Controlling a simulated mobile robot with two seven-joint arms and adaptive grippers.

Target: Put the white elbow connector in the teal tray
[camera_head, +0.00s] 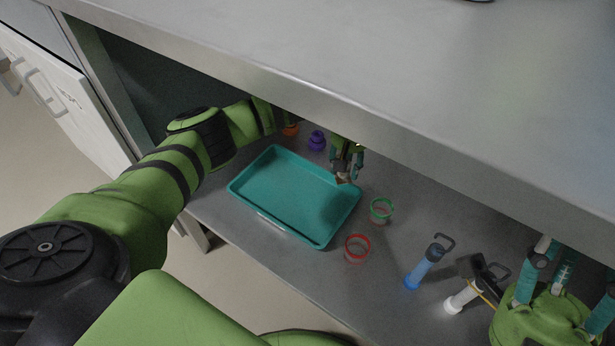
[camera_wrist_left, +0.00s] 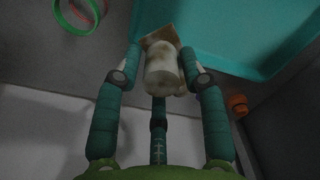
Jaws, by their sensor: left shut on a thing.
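The teal tray (camera_head: 285,190) lies empty on the lower shelf. My left gripper (camera_head: 347,170) reaches in under the upper counter and is at the tray's back right rim. In the left wrist view its fingers (camera_wrist_left: 160,78) are shut on a white cylindrical piece with a tan square end, which looks like the white elbow connector (camera_wrist_left: 161,72). The connector shows small in the head view (camera_head: 344,179), close to the rim; its height above it is hard to tell. My right gripper (camera_head: 578,262) is at the lower right with its fingers spread and nothing between them.
A green ring-shaped cup (camera_head: 381,211) and a red one (camera_head: 356,249) stand right of the tray. A blue device (camera_head: 424,265) and a white-and-black device (camera_head: 468,293) are further right. Purple (camera_head: 317,140) and orange (camera_head: 290,129) pieces sit behind the tray. The counter edge overhangs.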

